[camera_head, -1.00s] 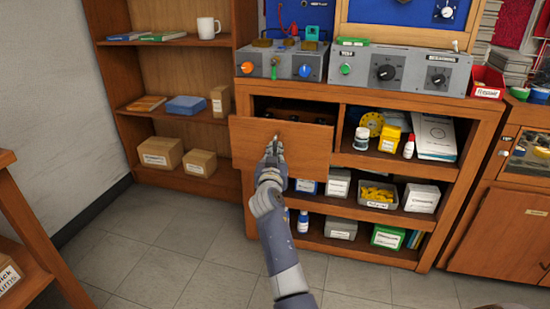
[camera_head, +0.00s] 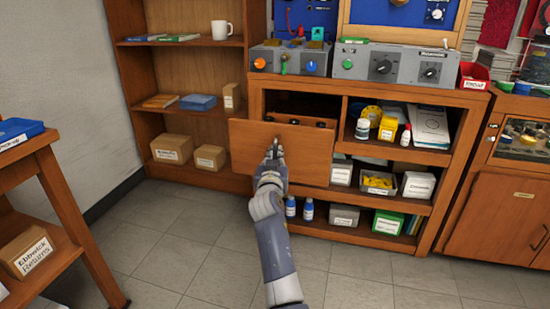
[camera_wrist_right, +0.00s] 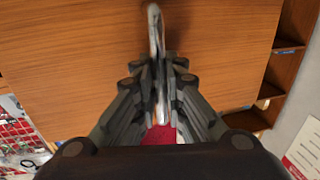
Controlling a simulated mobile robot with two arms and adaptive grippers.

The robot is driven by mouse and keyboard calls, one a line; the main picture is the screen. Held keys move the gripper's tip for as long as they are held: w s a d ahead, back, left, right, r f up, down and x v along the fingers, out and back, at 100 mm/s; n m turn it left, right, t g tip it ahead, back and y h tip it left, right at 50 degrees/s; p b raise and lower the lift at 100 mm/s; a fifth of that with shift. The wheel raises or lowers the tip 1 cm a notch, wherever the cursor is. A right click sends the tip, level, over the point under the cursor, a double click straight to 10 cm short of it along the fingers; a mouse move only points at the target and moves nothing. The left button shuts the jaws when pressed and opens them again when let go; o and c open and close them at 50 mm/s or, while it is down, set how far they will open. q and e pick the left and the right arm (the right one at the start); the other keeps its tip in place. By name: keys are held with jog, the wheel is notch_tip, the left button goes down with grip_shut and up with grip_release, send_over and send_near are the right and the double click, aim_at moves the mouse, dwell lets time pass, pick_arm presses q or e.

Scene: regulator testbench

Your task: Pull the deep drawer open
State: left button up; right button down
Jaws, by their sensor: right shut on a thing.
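The deep drawer (camera_head: 252,148) is a wooden-fronted drawer in the upper left of the workbench cabinet. It stands partly pulled out, with dark items showing in the gap behind its front. My right gripper (camera_head: 273,150) is at the middle of the drawer front. In the right wrist view the fingers (camera_wrist_right: 158,85) are closed on a slim metal handle (camera_wrist_right: 155,28) on the drawer front (camera_wrist_right: 70,60). In the head view the gripper mostly hides the handle. My left gripper is not in view.
Grey test units (camera_head: 393,64) stand on the cabinet top. Open shelves right of the drawer hold a yellow box (camera_head: 388,128) and bottles. A shelf unit (camera_head: 180,112) stands at left, a wooden table (camera_head: 45,180) at front left. The tiled floor (camera_head: 180,240) before the cabinet is clear.

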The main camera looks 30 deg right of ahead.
aim_at(275, 142)
jog(key=shift+r, duration=0.1)
jog(key=c, duration=1.9)
grip_release()
notch_tip(275, 142, up, 10)
jog(key=shift+a, duration=0.1)
